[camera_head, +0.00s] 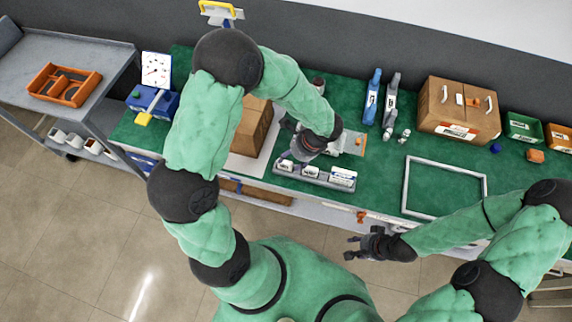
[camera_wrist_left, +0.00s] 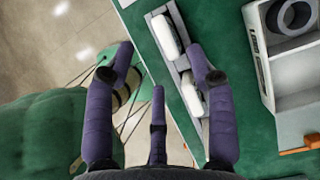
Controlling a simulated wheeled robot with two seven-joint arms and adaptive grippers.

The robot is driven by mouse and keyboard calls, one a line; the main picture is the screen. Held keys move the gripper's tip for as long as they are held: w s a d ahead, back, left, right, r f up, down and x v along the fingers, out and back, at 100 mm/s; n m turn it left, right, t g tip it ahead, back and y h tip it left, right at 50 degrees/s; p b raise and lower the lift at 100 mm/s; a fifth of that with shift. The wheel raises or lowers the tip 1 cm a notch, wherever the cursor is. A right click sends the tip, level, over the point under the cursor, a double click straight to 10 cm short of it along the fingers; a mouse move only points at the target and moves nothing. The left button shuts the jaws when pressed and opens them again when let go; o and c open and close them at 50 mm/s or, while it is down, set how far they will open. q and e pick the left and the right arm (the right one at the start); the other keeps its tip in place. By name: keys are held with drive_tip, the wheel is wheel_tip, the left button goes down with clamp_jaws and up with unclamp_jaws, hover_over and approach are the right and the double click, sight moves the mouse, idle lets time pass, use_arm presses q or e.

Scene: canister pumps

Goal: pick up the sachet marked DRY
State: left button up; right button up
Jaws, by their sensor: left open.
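A grey rack (camera_head: 318,180) at the table's front edge holds a row of white sachets with dark print: a left one (camera_head: 286,165), a middle one (camera_head: 311,171) and a right one (camera_head: 343,177). The print is too small to tell which is marked DRY. My left gripper (camera_head: 300,156) is just above and behind the rack's left part. In the left wrist view its fingers (camera_wrist_left: 160,60) are spread and empty, with white sachets (camera_wrist_left: 165,36) in the rack beside and below them. My right gripper (camera_head: 352,248) is open and empty in front of the table.
A cardboard box (camera_head: 252,127) stands left of my left gripper. A white frame (camera_head: 445,212) lies on the green mat to the right. Blue and grey bottles (camera_head: 373,97) and a large carton (camera_head: 458,108) stand at the back. A grey open container (camera_wrist_left: 262,60) shows in the wrist view.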

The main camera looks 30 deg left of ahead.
sight(286, 163)
use_arm(q)
drive_tip(key=shift+x, duration=0.95)
drive_tip(key=shift+w+b+x, duration=0.2)
drive_tip(key=shift+b+x, duration=0.55)
drive_tip(key=shift+x, duration=1.85)
clamp_jaws()
